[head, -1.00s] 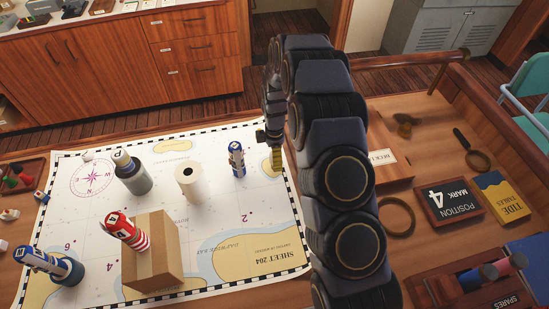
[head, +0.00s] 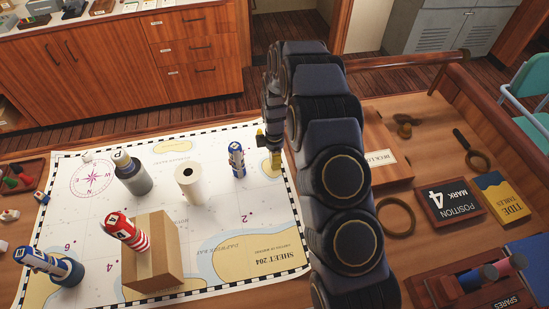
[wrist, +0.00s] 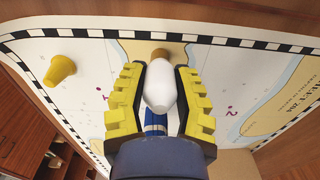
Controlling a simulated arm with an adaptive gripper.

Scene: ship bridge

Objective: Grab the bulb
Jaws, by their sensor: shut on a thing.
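The white bulb (wrist: 160,88) sits between the yellow fingers of my gripper (wrist: 155,85) in the wrist view. Both fingers close around its sides, and a brownish end (wrist: 159,53) shows beyond it. In the head view my gripper (head: 269,152) is over the right edge of the chart, right of a blue and white bottle-like piece (head: 236,160). I cannot make out the bulb in the head view, as the gripper and arm hide that spot.
The chart (head: 205,225) carries a cardboard box (head: 152,262) with a red-striped piece on it, a white roll (head: 188,183) and a grey cylinder (head: 133,176). A yellow piece (wrist: 60,70) is on the chart in the wrist view. A magnifier (head: 474,152) lies at the right.

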